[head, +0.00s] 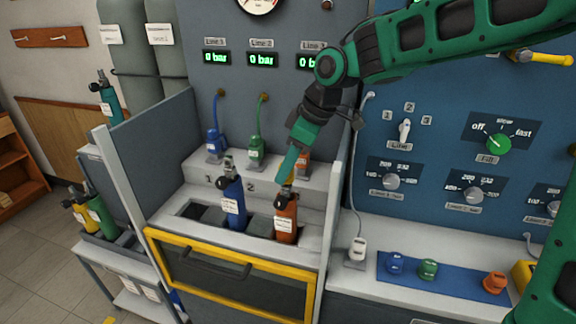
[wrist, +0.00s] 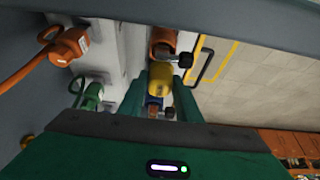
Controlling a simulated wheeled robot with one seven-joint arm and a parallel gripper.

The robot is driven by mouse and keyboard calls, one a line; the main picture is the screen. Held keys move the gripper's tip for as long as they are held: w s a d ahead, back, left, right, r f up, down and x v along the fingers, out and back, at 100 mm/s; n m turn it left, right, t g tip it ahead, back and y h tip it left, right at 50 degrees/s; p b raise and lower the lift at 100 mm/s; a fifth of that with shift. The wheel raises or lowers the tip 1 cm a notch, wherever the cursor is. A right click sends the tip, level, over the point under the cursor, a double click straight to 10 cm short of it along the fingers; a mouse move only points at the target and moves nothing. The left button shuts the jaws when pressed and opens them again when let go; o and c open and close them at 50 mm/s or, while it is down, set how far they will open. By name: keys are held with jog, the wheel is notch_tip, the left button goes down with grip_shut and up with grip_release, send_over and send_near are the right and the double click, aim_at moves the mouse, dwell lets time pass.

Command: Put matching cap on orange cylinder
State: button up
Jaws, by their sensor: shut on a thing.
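The orange cylinder (head: 286,222) stands upright in a bench slot, with a black valve knob near its top; it also shows in the wrist view (wrist: 163,38). My gripper (head: 287,172) is directly above its top in the head view. In the wrist view my gripper (wrist: 159,90) is shut on a yellow object (wrist: 160,76), which looks like a cap. I cannot tell whether it touches the cylinder. An orange cap (head: 495,283) lies at the right end of the blue mat (head: 455,284).
A blue cylinder (head: 234,208) stands left of the orange one. Blue (head: 395,263) and green (head: 428,269) caps lie on the mat. Hanging regulators, including a green one (head: 256,148), are behind the slots. A yellow-framed panel (head: 228,275) is in front. A side wall (head: 335,215) stands right.

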jog(key=shift+f, duration=0.55)
jog(key=o, duration=1.1)
jog(key=shift+r, duration=0.1)
jog(key=v, duration=1)
jog(key=shift+d+r, duration=0.1)
jog(key=shift+r, duration=0.15)
